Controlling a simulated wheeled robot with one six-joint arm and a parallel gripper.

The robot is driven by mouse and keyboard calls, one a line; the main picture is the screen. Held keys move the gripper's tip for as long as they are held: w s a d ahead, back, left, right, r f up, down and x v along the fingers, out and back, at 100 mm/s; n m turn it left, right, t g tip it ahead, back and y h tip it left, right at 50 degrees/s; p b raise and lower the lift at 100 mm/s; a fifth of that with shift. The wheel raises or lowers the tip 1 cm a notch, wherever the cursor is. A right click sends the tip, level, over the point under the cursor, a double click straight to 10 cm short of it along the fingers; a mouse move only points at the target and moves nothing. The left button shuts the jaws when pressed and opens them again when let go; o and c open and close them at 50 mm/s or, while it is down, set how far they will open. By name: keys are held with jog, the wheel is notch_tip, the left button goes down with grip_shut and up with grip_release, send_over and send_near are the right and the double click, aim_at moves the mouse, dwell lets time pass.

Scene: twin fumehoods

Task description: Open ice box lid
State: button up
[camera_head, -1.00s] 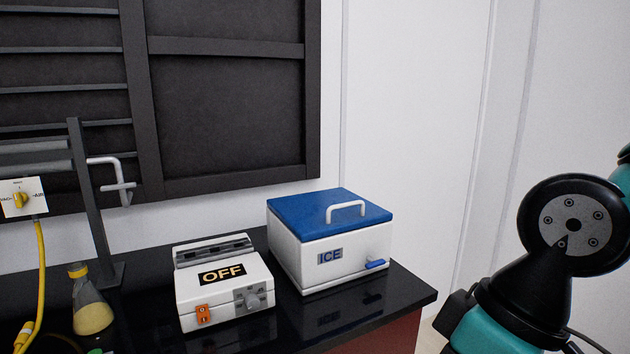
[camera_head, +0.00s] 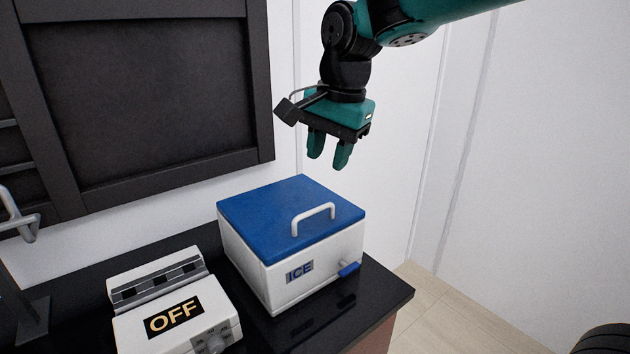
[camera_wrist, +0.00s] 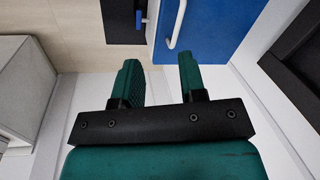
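The ice box (camera_head: 268,271) is a white box with an "ICE" label on its front, standing on the black bench top. Its blue lid (camera_head: 262,213) is shut and carries a white arched handle (camera_head: 312,216). A blue tap sits low on its front. My gripper (camera_head: 328,160) hangs above and behind the lid, fingers pointing down, open and empty, apart from the handle. In the wrist view the two green fingers (camera_wrist: 160,75) are spread, with the blue lid (camera_wrist: 205,30) and white handle (camera_wrist: 178,25) beyond them.
A white device marked "OFF" (camera_head: 175,316) stands left of the ice box. The black bench top (camera_head: 375,300) ends just right of the box. A dark framed panel (camera_head: 150,90) is on the wall behind. Pale floor (camera_head: 450,310) shows at right.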

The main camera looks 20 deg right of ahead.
jog(key=w+d+r+m, duration=0.1)
jog(key=w+r+m, duration=0.2)
jog(key=w, duration=0.1)
jog(key=m+p, duration=0.1)
jog(key=p, duration=0.3)
send_near(315, 210)
jog(key=shift+h, duration=0.3)
jog(key=f, duration=0.5)
jog(key=w+a+f, duration=0.1)
jog(key=f, duration=0.2)
jog(key=shift+w+f, duration=0.15)
jog(key=shift+f, duration=0.05)
grip_shut()
